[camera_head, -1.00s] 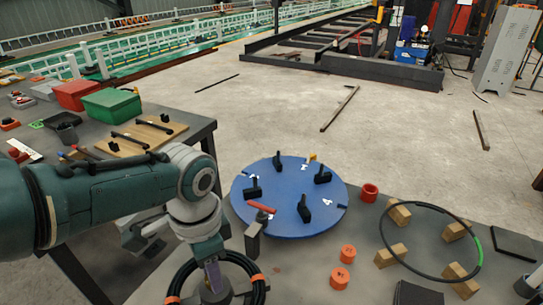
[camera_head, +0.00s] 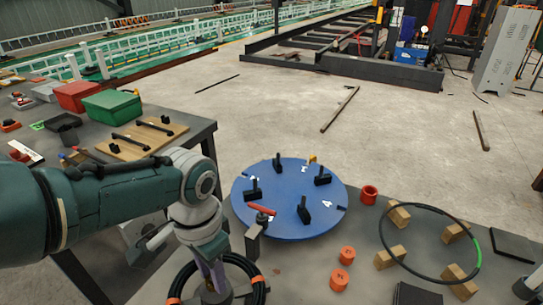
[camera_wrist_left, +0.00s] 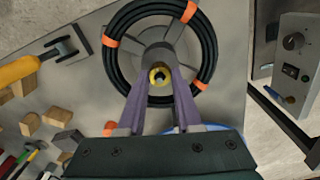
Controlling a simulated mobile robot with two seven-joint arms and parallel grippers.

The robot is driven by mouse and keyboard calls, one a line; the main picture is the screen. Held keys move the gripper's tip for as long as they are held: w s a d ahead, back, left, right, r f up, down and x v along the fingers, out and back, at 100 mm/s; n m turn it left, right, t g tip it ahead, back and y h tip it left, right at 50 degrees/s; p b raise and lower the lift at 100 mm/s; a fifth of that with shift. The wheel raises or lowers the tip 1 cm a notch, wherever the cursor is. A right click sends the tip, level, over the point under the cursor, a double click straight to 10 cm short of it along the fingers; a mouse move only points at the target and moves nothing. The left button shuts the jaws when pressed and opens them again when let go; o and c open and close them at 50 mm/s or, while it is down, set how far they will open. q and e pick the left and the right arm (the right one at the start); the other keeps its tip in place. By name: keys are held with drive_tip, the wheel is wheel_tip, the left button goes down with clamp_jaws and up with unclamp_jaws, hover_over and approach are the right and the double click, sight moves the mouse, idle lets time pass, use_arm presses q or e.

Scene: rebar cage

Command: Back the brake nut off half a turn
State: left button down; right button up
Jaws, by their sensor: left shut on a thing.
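The brake nut (camera_wrist_left: 159,78) is a small yellow ring with a dark centre, in the middle of the coil's hub in the left wrist view. My left gripper (camera_wrist_left: 159,86) has its purple fingers closed in on both sides of the nut and is shut on it. In the head view my left gripper (camera_head: 213,283) points down inside the coil at the bottom edge, and the nut is hidden there. The black coil (camera_wrist_left: 208,45) with orange bands surrounds the hub; part of it shows in the head view (camera_head: 243,262). My right gripper is not in view.
A blue round plate (camera_head: 285,226) with several black pieces lies just beyond the coil. A red-handled tool (camera_head: 262,210) stands close to my left wrist. Orange cylinders (camera_head: 346,255) and a black ring (camera_head: 381,232) on wooden blocks lie to the right.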

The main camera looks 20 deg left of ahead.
use_arm(q)
drive_tip(key=c, duration=0.6)
unclamp_jaws()
wheel_tip(320, 180, up, 10)
drive_tip(key=p, duration=0.5)
drive_tip(key=shift+p, duration=0.3)
